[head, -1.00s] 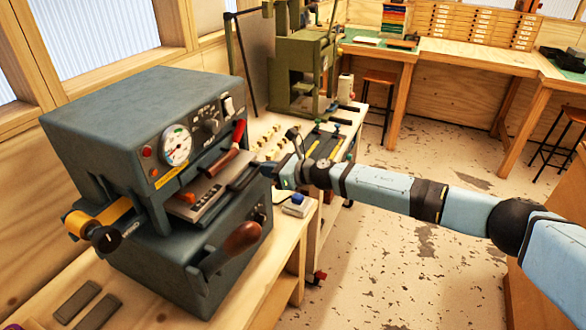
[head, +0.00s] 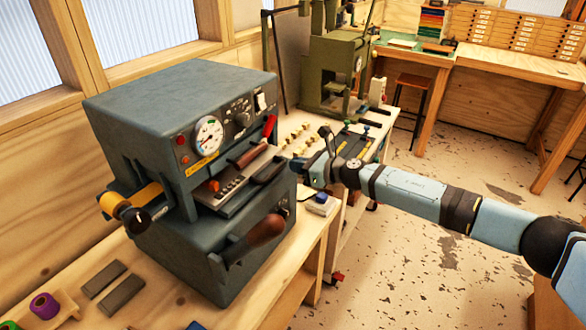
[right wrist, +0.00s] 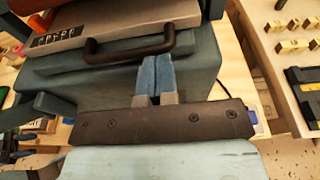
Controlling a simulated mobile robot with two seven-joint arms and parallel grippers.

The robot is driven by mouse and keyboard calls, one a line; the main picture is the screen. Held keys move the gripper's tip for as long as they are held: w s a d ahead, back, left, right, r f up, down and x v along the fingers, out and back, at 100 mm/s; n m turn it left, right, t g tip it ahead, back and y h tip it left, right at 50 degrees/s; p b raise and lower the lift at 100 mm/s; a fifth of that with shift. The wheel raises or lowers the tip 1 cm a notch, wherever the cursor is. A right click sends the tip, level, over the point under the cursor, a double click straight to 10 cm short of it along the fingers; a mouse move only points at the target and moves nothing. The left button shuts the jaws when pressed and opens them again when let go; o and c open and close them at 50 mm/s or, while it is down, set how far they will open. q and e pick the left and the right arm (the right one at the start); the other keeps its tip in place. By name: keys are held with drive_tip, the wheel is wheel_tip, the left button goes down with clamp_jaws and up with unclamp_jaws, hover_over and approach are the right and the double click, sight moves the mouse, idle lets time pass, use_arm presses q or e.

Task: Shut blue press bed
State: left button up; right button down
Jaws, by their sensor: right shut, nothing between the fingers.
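The blue press (head: 180,110) is a blue-grey box on the bench. Its bed (head: 235,190) is a grey slab that sticks out of the front slot; part of it also shows at the upper left of the right wrist view (right wrist: 75,55). A dark bar handle (right wrist: 128,50) is on the bed's front edge. My right gripper (head: 292,166) is at the bed's front, its arm coming in from the right. In the right wrist view its blue fingers (right wrist: 157,62) are shut and empty, with tips close by the handle. Contact cannot be told. My left gripper is out of view.
A brown-handled lever (head: 262,232) sticks out below the bed. A green press (head: 335,75) stands farther back. Grey bars (head: 115,290) and a purple roll (head: 43,306) lie in front.

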drive_tip(key=v, duration=1.1)
drive_tip(key=s+a+f+m+t+h+p, duration=0.15)
drive_tip(key=s+a+f+m, duration=0.25)
drive_tip(key=s+m, duration=0.55)
drive_tip(key=s+a+f+m+t+y+p, duration=0.1)
drive_tip(key=s+a+f+m+t, duration=0.35)
drive_tip(key=m, duration=0.85)
use_arm(q)
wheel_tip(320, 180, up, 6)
drive_tip(key=p, duration=0.3)
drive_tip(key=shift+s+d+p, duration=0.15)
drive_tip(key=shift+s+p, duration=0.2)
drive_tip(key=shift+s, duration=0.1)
use_arm(e)
drive_tip(key=s+d+f+m+g+h, duration=0.1)
drive_tip(key=s+d+f+m+h, duration=0.2)
drive_tip(key=s+m, duration=0.4)
drive_tip(key=s+d+f+m+g+h, duration=0.1)
drive_tip(key=s+d+f+m+h, duration=0.2)
drive_tip(key=s, duration=0.7)
drive_tip(key=s+d+f+m+g+h, duration=0.1)
drive_tip(key=s+d+f+m+h, duration=0.2)
drive_tip(key=m, duration=0.9)
drive_tip(key=s+d+f, duration=0.3)
drive_tip(key=s+d, duration=0.2)
drive_tip(key=d, duration=0.1)
drive_tip(key=shift+s+f, duration=0.3)
